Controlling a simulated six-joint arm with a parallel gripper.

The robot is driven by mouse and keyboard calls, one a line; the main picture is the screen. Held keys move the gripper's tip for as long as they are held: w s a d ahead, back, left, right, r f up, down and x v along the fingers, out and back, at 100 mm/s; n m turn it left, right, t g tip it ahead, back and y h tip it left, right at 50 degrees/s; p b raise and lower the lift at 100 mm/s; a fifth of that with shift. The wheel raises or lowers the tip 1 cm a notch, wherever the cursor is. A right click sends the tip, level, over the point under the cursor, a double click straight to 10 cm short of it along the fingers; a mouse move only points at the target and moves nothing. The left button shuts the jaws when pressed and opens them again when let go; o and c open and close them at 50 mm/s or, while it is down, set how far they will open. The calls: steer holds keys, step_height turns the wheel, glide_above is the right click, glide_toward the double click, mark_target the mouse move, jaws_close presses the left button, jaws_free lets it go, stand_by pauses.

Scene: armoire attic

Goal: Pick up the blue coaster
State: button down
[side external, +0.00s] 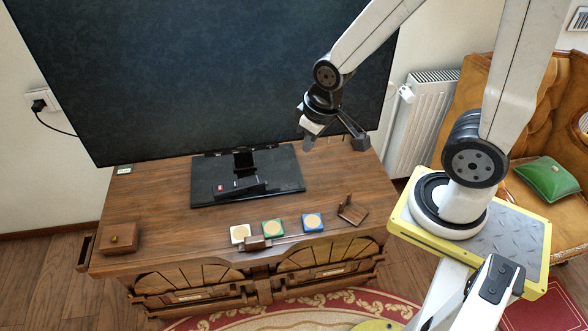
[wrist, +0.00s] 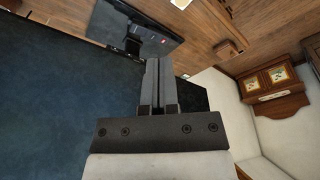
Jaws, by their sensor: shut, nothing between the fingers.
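The blue coaster (side external: 312,222) has a pale round centre and lies flat near the front edge of the wooden cabinet top in the side view. A green coaster (side external: 272,228) and a white coaster (side external: 240,234) lie in a row to its left. My gripper (side external: 308,146) is above the right part of the cabinet, behind and well above the blue coaster, touching nothing. In the wrist view its two fingers (wrist: 158,62) are together and empty. I cannot make out the blue coaster in the wrist view.
A large dark television (side external: 210,70) stands on a black base (side external: 285,175) behind the coasters. A small wooden stand (side external: 352,210) is close to the right of the blue coaster. A wooden block (side external: 256,243) sits just in front of the coasters. A wooden box (side external: 120,238) is at left.

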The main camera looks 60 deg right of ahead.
jaws_free()
stand_by(0.4)
